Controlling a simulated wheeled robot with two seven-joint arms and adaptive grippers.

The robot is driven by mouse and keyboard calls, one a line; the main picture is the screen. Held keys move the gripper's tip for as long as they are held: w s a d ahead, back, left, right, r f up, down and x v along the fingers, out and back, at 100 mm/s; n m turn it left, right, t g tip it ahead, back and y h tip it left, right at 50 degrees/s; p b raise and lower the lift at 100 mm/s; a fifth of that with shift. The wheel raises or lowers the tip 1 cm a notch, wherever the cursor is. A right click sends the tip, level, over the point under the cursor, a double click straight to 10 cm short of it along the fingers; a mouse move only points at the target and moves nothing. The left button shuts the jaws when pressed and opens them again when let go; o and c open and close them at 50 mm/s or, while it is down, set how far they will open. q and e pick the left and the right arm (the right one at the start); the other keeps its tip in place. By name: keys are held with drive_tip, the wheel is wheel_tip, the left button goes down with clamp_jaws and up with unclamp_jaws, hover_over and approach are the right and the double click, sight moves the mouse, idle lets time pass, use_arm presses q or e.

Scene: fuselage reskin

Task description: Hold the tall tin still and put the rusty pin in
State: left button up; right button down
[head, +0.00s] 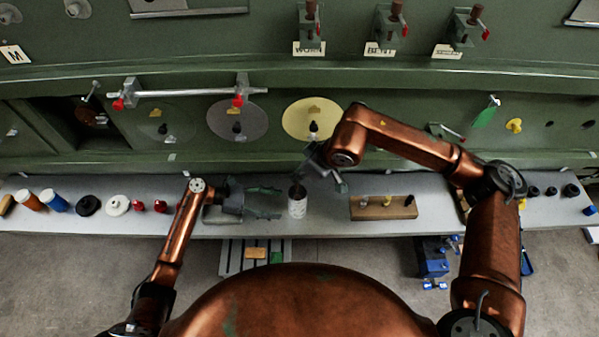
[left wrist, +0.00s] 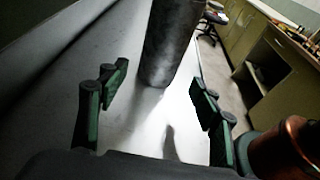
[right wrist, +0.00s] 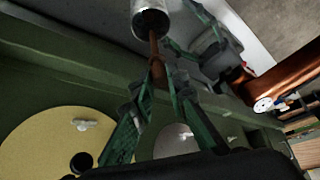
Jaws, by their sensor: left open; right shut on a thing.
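The tall tin (head: 297,208) stands on the grey shelf, a light grey cylinder with an open dark mouth. My left gripper (head: 280,202) is open, its fingers pointing at the tin from the left. In the left wrist view the tin (left wrist: 172,45) stands just beyond the open fingertips, apart from them. My right gripper (right wrist: 162,80) is shut on the rusty pin (right wrist: 153,45), a thin brown rod. The pin's far end is at the tin's mouth (right wrist: 151,22); I cannot tell how deep it reaches. The head view shows my right gripper (head: 318,178) above and right of the tin.
A wooden block (head: 365,212) with small fittings lies right of the tin. Red knobs (head: 138,205), a white disc (head: 117,205) and bottles stand on the shelf's left. The green panel wall (head: 350,85) rises behind, with a barred clamp (head: 180,93).

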sight(294, 206)
use_arm(q)
drive_tip(key=shift+x, duration=3.7)
drive_tip(key=shift+c, duration=0.4)
drive_tip(key=c, duration=0.7)
drive_tip(key=shift+o, duration=0.2)
